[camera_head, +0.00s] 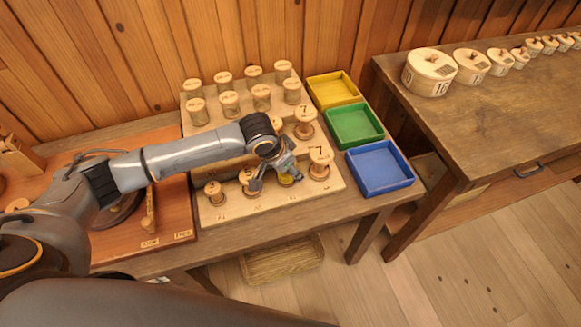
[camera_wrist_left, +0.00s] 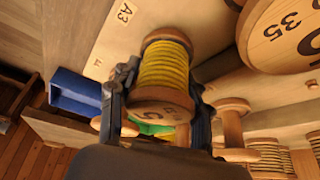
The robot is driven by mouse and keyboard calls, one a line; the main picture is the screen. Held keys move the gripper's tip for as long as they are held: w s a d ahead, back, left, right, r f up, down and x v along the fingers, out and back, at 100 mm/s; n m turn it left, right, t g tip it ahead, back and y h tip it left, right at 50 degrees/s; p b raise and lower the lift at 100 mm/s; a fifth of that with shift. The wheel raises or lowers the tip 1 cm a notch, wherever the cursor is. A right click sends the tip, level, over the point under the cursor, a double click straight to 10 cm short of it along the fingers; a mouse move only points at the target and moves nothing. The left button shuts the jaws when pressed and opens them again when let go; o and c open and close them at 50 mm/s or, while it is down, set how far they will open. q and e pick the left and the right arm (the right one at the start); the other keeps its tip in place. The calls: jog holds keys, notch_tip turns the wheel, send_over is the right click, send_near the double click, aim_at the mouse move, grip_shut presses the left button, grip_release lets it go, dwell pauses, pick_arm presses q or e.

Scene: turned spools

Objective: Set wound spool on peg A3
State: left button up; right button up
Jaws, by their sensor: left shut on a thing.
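My left gripper (camera_head: 275,178) is shut on a wooden spool wound with yellow thread (camera_head: 288,180), at the front row of the stepped peg board (camera_head: 255,209). In the left wrist view the yellow-wound spool (camera_wrist_left: 165,66) sits between the two fingers (camera_wrist_left: 160,105), its numbered end toward the camera. The label A3 (camera_wrist_left: 124,12) shows on the pale board close beside it. Peg A3 itself is hidden, and I cannot tell whether the spool is around it. My right gripper is not in view.
More spools fill the back rows. Yellow (camera_head: 335,101), green (camera_head: 352,143) and blue (camera_head: 382,185) trays lie to the right. A second table (camera_head: 480,105) holds several round lidded boxes.

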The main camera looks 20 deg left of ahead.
pick_arm(q)
jog(key=shift+f, duration=0.55)
jog(key=o, duration=0.9)
jog(key=shift+c, duration=0.2)
jog(key=shift+p+v, duration=0.75)
jog(key=shift+v, duration=0.05)
jog(key=p+v, duration=0.9)
jog(key=p, duration=0.2)
jog(key=shift+r, duration=0.25)
jog(key=shift+s, duration=0.1)
